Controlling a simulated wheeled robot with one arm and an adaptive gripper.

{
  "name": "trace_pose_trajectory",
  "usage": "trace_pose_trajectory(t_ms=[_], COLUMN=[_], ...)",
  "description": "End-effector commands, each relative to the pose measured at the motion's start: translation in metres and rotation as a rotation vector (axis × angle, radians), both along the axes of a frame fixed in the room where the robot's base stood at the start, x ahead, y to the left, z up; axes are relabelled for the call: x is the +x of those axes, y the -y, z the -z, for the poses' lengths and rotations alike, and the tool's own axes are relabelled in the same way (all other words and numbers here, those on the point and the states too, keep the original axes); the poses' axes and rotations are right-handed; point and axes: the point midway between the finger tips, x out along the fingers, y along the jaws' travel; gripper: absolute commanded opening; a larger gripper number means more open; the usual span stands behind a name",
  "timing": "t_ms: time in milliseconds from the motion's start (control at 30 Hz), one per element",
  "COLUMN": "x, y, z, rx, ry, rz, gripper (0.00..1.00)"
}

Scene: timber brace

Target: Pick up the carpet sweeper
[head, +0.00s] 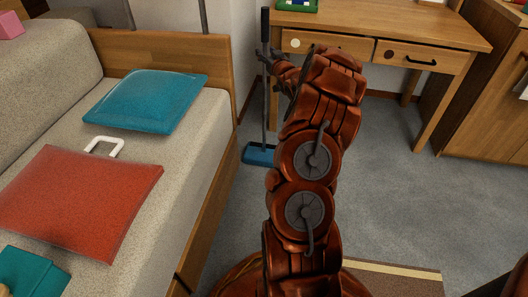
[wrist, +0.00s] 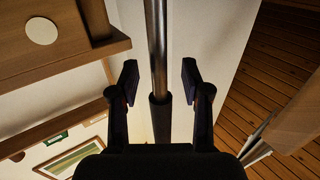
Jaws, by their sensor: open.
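The carpet sweeper (head: 259,155) stands upright on the carpet between the sofa and the desk, its blue head on the floor. Its thin grey pole rises to a dark handle grip (head: 265,25). My gripper (head: 265,58) is at the upper part of the pole, just below the grip. In the wrist view my gripper (wrist: 160,81) is open, with one finger on each side of the metal pole (wrist: 157,40). Gaps show between the pole and both fingers. The dark grip also shows there (wrist: 161,118).
A sofa with a wooden end panel (head: 170,45), a teal cushion (head: 150,100) and a red cushion (head: 80,200) is on the left. A wooden desk (head: 390,25) with drawers stands close on the right of the sweeper. Grey carpet (head: 390,180) is clear in front of the desk.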

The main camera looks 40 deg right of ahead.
Motion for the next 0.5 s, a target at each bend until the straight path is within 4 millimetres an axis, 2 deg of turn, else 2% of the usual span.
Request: trace_pose_trajectory(t_ms=[200, 500], x=[0.016, 0.019], y=[0.007, 0.008], z=[0.002, 0.000], rx=[-0.001, 0.001], ry=[-0.002, -0.002], rz=[0.001, 0.001], gripper=[0.47, 0.47])
